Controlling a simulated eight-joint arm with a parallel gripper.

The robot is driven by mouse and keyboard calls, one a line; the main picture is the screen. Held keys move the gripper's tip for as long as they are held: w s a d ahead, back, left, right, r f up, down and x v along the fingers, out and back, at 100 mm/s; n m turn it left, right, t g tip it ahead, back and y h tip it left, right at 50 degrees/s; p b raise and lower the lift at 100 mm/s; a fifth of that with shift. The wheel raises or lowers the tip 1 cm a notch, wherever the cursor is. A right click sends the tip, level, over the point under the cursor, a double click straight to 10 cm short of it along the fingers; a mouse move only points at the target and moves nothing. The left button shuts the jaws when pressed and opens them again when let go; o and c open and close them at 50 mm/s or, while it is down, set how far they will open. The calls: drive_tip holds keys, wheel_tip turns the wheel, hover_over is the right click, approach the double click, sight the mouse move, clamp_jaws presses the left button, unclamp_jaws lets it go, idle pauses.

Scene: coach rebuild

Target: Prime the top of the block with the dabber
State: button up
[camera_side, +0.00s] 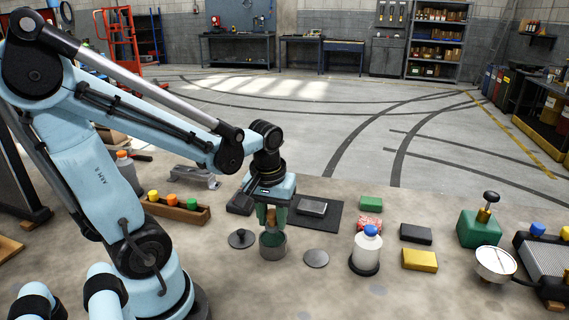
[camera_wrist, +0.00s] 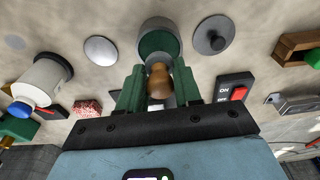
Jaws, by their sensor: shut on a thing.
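My gripper (camera_side: 271,214) points straight down with its green fingers shut on the dabber, whose wooden handle (camera_wrist: 160,82) shows between them in the wrist view. The dabber's lower end is at the mouth of a round grey pot (camera_side: 272,251) with a green inside, which also shows in the wrist view (camera_wrist: 146,29). I cannot tell whether the dabber touches the pot's contents. A grey metal block (camera_side: 312,207) lies on a dark mat (camera_side: 327,221) behind and to the right of the pot, apart from my gripper. Its top looks bare grey.
A knobbed lid (camera_side: 242,239) lies left of the pot and a flat disc (camera_side: 316,259) right of it. A white bottle with a blue cap (camera_side: 367,250) stands further right. Small yellow (camera_side: 420,260), black (camera_side: 416,234) and green (camera_side: 371,203) blocks lie beyond.

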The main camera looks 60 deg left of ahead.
sight(273, 210)
drive_tip(key=shift+r, duration=2.1)
